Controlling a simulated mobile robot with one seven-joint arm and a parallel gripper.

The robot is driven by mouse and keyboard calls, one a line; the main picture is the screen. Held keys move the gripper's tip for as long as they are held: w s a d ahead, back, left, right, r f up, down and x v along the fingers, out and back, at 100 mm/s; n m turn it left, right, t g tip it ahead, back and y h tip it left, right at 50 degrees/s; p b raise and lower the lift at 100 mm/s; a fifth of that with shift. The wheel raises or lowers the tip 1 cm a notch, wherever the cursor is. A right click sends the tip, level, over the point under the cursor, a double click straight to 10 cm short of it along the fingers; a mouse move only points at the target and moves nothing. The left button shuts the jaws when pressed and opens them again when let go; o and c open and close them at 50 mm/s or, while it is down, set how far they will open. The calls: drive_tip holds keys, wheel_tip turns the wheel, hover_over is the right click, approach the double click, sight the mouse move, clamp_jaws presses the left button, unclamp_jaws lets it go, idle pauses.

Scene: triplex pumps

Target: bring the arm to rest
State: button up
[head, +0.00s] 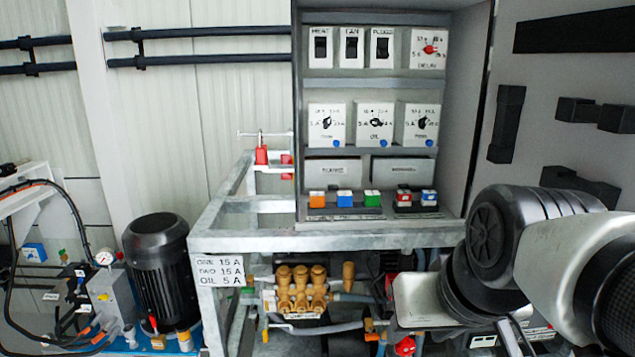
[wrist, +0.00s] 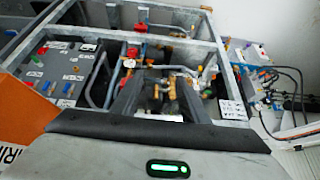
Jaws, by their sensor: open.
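My arm (head: 545,245) reaches in from the right side of the head view, its dark joint and pale links in front of the frame's right part. In the wrist view my gripper (wrist: 158,98) shows two dark fingers standing apart, with no object held between them. Its pale body with a green light fills the bottom of that view. Beyond the fingers lies the pump frame with brass pump parts (wrist: 172,84). In the head view the fingers are cut off or hidden at the lower right.
A grey steel frame (head: 330,241) holds a brass triplex pump (head: 300,290). A control cabinet (head: 375,90) with switches and dials stands on it. A black motor (head: 158,262) and a pressure gauge (head: 105,257) are at left. Black brackets (head: 506,122) hang on the right wall.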

drive_tip(key=s+f, duration=0.2)
drive_tip(key=s, duration=0.1)
wheel_tip(320, 180, up, 20)
drive_tip(key=p, duration=2)
drive_tip(key=shift+s+d+g+h, duration=0.2)
drive_tip(key=shift+g+h, duration=0.1)
drive_tip(key=shift+f, duration=0.15)
